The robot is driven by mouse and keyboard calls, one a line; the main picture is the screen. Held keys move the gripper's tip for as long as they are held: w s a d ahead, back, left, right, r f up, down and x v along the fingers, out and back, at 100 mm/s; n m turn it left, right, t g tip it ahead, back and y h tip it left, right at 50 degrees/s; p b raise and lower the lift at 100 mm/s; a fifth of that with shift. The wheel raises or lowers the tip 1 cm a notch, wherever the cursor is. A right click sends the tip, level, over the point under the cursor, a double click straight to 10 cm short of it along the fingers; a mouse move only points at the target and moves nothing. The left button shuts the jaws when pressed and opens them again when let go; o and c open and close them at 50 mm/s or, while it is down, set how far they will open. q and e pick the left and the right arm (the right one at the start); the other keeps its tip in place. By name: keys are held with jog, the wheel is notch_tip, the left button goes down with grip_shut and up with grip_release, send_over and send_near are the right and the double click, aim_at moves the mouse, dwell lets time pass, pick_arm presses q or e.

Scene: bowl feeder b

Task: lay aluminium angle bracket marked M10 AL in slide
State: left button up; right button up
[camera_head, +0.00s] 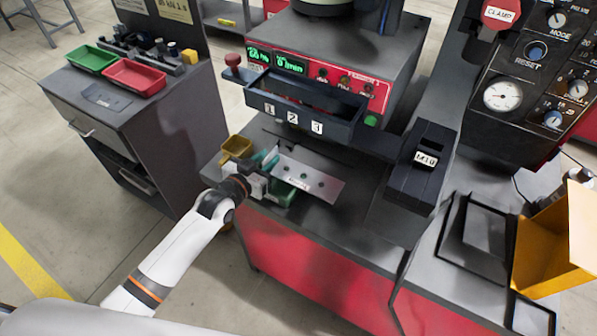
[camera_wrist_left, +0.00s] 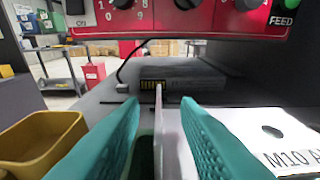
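The aluminium angle bracket (camera_head: 318,184) lies with its flat face up on the dark bench top in the head view. In the left wrist view its flat leg (camera_wrist_left: 262,128) shows a round hole and part of the mark "M10 A". Its thin upright leg stands between the teal fingers. My left gripper (camera_head: 266,166) is at the bracket's left end. Its fingers (camera_wrist_left: 160,108) are apart, with a visible gap on each side of the upright leg. A black slide (camera_head: 405,188) labelled M10 stands to the right of the bracket. My right gripper is not in view.
A yellow bin (camera_head: 234,149) and a green bin (camera_head: 283,197) sit close to my left gripper. A dark tray (camera_head: 275,108) numbered 1, 2, 3 is behind, below the red control panel (camera_head: 350,88). An open orange box (camera_head: 545,245) is at the far right.

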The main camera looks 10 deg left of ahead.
aim_at(274, 149)
pick_arm(q)
jog(key=x, duration=0.4)
jog(key=shift+r, duration=0.2)
grip_shut()
jog(key=shift+r, duration=0.1)
